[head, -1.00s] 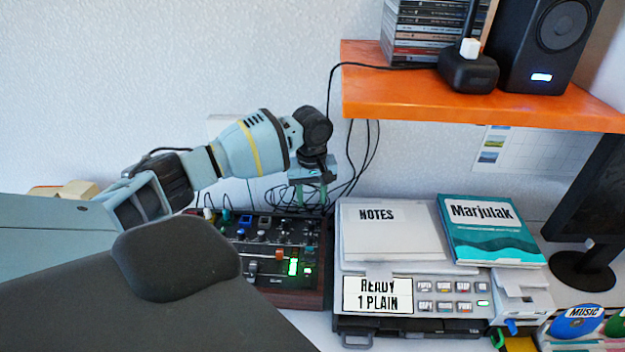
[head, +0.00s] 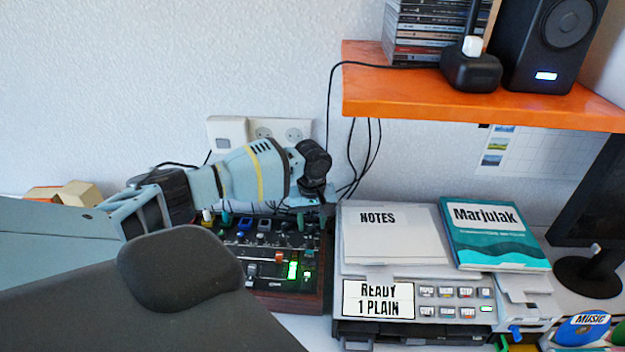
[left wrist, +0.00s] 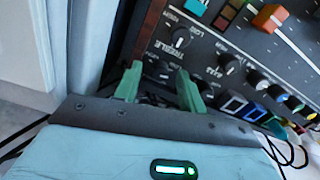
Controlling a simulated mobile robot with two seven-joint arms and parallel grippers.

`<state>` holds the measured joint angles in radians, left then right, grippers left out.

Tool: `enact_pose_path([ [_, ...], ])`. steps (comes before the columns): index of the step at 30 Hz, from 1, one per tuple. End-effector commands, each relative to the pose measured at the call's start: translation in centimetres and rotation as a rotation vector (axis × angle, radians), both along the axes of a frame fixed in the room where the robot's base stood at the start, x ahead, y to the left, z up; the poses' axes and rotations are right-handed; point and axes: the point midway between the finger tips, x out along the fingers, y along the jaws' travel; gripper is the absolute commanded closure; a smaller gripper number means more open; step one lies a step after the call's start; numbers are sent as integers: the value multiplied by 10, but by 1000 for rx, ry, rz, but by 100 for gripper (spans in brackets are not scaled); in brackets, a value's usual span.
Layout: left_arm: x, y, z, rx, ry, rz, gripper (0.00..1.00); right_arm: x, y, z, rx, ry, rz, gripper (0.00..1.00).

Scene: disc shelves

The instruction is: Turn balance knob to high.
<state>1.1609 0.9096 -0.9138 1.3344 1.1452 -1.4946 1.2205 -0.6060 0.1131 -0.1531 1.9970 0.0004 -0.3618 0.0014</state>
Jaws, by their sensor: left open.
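The mixer with its knobs (head: 275,290) is a dark panel in a brown wooden case, in the middle of the head view. My left gripper (head: 311,222) is open and points down at the mixer's far right corner. In the left wrist view its two green fingers (left wrist: 161,84) stand on either side of a dark knob (left wrist: 161,70), close to the panel. I cannot tell whether they touch it. The knob's label is not readable. Another dark knob (left wrist: 181,38) with a white mark sits beside it, near the word TREBLE. My right gripper is not in view.
A printer (head: 440,328) with a notes pad (head: 400,240) and a teal book (head: 490,240) stands right of the mixer. An orange shelf (head: 470,105) hangs above. Black cables (head: 350,165) and a wall socket (head: 262,130) are behind my gripper.

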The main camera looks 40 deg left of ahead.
Motion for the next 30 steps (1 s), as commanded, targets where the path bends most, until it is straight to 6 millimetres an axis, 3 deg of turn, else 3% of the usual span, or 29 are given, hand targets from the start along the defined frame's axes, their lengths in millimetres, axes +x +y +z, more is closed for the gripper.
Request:
enact_pose_path([
  [6, 0, 0, 0, 0, 0, 0, 62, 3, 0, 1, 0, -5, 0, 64],
  [15, 0, 0, 0, 0, 0, 0, 100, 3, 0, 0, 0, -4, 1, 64],
  [30, 0, -1, 3, -2, -1, -129, 100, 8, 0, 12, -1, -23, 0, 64],
])
